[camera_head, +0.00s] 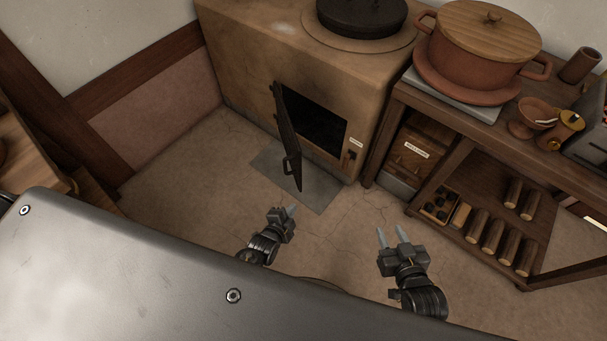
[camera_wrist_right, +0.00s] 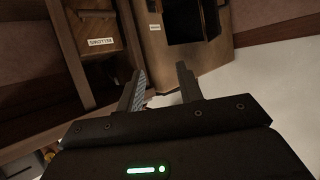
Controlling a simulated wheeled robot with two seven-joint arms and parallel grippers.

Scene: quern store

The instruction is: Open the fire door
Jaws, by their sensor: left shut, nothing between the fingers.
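The fire door (camera_head: 287,135) is a dark metal panel on the front of the clay stove (camera_head: 270,60). It stands swung well open to the left, with its handle (camera_head: 288,168) on the outer face. The firebox opening (camera_head: 318,128) behind it is dark inside. My left gripper (camera_head: 291,210) is shut and empty, in front of and below the door, apart from it. My right gripper (camera_head: 392,235) is open and empty, to the right of the left one. In the right wrist view its fingers (camera_wrist_right: 160,88) are spread, with the firebox opening (camera_wrist_right: 186,22) beyond.
A grey plate (camera_head: 310,192) lies on the floor below the firebox. A wooden shelf (camera_head: 440,108) at right bears a large lidded pot (camera_head: 480,50), with several logs (camera_head: 492,236) below. A labelled drawer box (camera_head: 417,150) stands beside the stove. The floor around the grippers is clear.

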